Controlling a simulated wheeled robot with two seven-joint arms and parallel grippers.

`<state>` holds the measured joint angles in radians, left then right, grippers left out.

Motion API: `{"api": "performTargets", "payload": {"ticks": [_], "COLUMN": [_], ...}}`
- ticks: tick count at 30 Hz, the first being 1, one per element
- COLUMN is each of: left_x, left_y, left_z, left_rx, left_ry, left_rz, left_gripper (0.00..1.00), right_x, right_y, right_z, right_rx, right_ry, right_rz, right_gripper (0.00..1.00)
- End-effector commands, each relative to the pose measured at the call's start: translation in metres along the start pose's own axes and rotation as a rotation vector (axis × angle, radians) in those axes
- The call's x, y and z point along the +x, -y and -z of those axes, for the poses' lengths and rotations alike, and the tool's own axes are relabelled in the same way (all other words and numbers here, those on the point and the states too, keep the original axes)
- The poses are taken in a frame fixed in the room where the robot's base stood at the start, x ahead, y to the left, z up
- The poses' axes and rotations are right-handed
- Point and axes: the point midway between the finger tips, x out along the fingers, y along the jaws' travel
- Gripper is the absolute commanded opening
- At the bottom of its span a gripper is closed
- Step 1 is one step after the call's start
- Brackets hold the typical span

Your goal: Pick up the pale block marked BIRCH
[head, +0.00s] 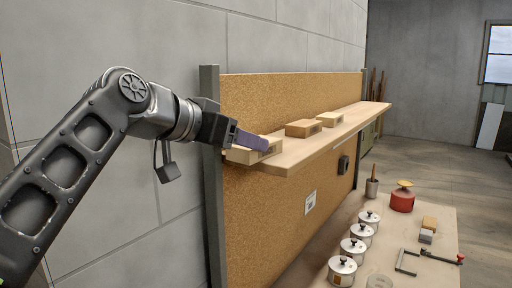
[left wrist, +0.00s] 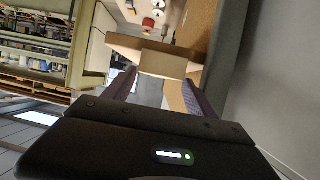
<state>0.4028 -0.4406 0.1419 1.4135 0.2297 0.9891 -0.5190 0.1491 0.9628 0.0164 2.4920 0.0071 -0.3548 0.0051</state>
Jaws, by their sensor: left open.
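Three wooden blocks with dark labels stand in a row on the wall shelf in the head view. The near block (head: 242,156) is pale, the middle block (head: 302,129) is browner, and the far block (head: 329,119) is pale. The lettering is too small to read, so I cannot tell which is BIRCH. My left gripper (head: 266,146) is at the near block, with a purple finger across its upper part. In the left wrist view, the fingers of the left gripper (left wrist: 160,82) are apart, with a pale block (left wrist: 163,64) between their tips. Contact is unclear. My right gripper is out of view.
The shelf (head: 350,125) runs along a cork-coloured board (head: 285,95) with a grey post (head: 211,170) at its near end. Below, a bench (head: 440,213) holds several white tins (head: 352,248), a red pot (head: 402,200) and a clamp (head: 408,262). Space above the shelf is clear.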

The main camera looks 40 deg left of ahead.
Motion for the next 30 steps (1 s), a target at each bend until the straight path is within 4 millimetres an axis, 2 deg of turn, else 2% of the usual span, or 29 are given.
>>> {"api": "performTargets", "payload": {"ticks": [10, 21, 30], "left_x": [0.004, 0.049, 0.053], "left_y": [0.000, -0.002, -0.002], "left_z": [0.001, 0.004, 0.003], "left_rx": [0.000, -0.001, 0.000], "left_ry": [0.000, 0.000, -0.001], "left_rz": [0.000, 0.000, 0.000], "left_gripper": [0.65, 0.65, 0.65], "right_x": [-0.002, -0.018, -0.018], "right_y": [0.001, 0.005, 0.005], "right_z": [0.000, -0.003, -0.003], "right_rx": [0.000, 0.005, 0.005], "right_ry": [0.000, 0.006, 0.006], "right_rz": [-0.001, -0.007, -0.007], "right_gripper": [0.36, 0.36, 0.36]}}
